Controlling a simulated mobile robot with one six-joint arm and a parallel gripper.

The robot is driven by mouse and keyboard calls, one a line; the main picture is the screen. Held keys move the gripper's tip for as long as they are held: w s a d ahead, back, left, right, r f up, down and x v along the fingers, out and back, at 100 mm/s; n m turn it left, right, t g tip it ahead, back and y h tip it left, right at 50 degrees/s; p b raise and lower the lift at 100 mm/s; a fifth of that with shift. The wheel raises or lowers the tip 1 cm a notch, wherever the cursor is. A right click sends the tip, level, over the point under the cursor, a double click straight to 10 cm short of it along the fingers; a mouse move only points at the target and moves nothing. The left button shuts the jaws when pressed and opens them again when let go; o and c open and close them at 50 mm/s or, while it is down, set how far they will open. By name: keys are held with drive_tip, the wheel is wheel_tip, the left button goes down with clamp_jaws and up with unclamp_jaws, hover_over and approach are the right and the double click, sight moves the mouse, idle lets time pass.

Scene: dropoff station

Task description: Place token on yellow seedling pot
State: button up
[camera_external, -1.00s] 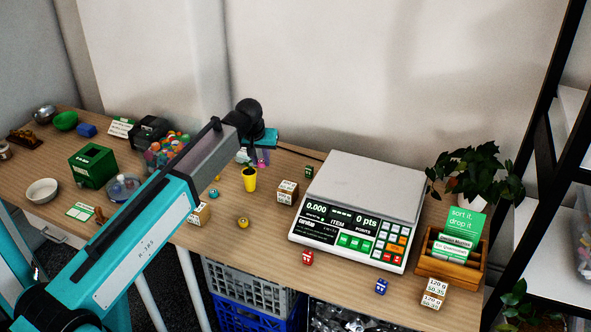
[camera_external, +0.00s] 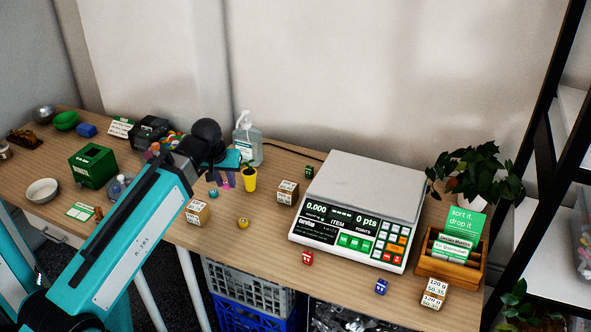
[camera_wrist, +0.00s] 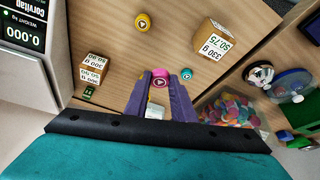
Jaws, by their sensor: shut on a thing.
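The yellow seedling pot (camera_external: 249,179) stands upright on the wooden table in the external view, left of the scale. I cannot make it out in the wrist view. My gripper (camera_external: 222,182) is just left of the pot, apart from it, with its purple fingers pointing down. In the wrist view, my gripper (camera_wrist: 161,80) is shut on a pink token (camera_wrist: 160,73), held between the fingertips. The token cannot be told clearly from the fingers in the external view.
A yellow token (camera_external: 243,223) and a teal token (camera_external: 213,193) lie nearby. Printed cubes stand right (camera_external: 287,192) and in front (camera_external: 197,213) of the pot. A pump bottle (camera_external: 247,143) stands behind it. The scale (camera_external: 350,225) is farther right.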

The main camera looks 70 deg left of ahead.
drive_tip(key=shift+s+d+r+b, duration=0.1)
drive_tip(key=shift+s+r+b, duration=0.1)
drive_tip(key=shift+s, duration=0.4)
drive_tip(key=shift+s+d+r+b, duration=0.1)
drive_tip(key=shift+s+r+b, duration=0.1)
drive_tip(key=shift+s, duration=0.35)
drive_tip(key=shift+w+r+p, duration=0.1)
drive_tip(key=shift+p, duration=0.25)
drive_tip(key=w+a+p, duration=0.1)
drive_tip(key=p, duration=0.5)
drive_tip(key=shift+w+a, duration=0.3)
drive_tip(key=shift+w+p, duration=0.1)
drive_tip(key=shift+p, duration=0.4)
drive_tip(key=p, duration=0.3)
hover_over(248, 173)
drive_tip(key=shift+d+f, duration=0.2)
drive_tip(key=shift+f, duration=0.55)
drive_tip(key=shift+a+f, duration=0.1)
